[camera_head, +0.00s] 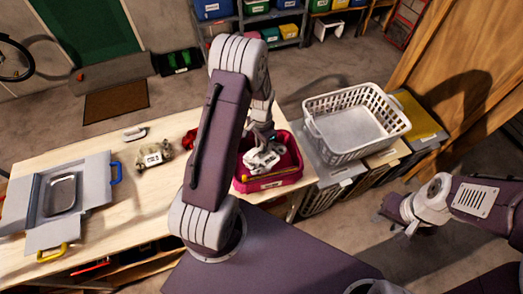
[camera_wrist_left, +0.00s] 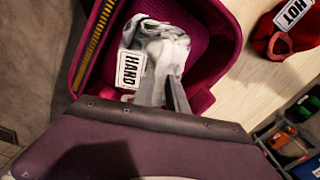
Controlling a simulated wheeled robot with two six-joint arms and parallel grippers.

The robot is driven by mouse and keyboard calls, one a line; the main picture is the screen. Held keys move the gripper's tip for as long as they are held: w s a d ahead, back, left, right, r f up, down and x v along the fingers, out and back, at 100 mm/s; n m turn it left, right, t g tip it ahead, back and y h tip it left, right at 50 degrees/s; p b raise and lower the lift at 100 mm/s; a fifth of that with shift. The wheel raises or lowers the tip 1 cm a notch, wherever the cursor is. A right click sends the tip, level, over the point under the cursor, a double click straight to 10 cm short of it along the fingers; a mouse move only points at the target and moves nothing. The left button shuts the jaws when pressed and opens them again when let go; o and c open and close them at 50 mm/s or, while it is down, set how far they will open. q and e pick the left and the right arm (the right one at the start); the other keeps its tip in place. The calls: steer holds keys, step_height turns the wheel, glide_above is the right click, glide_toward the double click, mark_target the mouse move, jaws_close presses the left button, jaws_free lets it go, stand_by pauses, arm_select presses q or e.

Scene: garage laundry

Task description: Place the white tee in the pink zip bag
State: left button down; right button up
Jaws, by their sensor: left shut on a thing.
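The pink zip bag (camera_head: 292,178) stands open on the right end of the wooden table. It also shows in the left wrist view (camera_wrist_left: 222,22), with a yellow zip strip along one edge. A crumpled white-and-grey cloth (camera_head: 264,160), which I take for the white tee, is inside the bag's opening. In the left wrist view the cloth (camera_wrist_left: 165,45) carries a white tag reading HAND. My left gripper (camera_wrist_left: 165,88) reaches down over the bag and is shut on the cloth. My right gripper (camera_head: 398,218) hangs off to the right, away from the table; its fingers are unclear.
A white laundry basket (camera_head: 357,128) stands right of the bag. A grey folding board (camera_head: 95,195) lies at the table's left. A camouflage-like bundle (camera_head: 154,157) and a red item (camera_head: 190,139) lie mid-table; the red item's tag reads HOT in the wrist view (camera_wrist_left: 291,14).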

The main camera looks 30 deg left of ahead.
arm_select(q)
step_height(320, 180, down, 4)
steer(key=shift+r+p, duration=0.15)
steer(key=shift+p, duration=0.3)
steer(key=shift+w+a+f, duration=0.1)
steer(key=shift+w+f, duration=0.05)
steer(key=shift+f, duration=0.25)
steer(key=shift+f, duration=0.15)
steer(key=c, duration=1.3)
jaws_free()
steer(key=shift+c, duration=0.2)
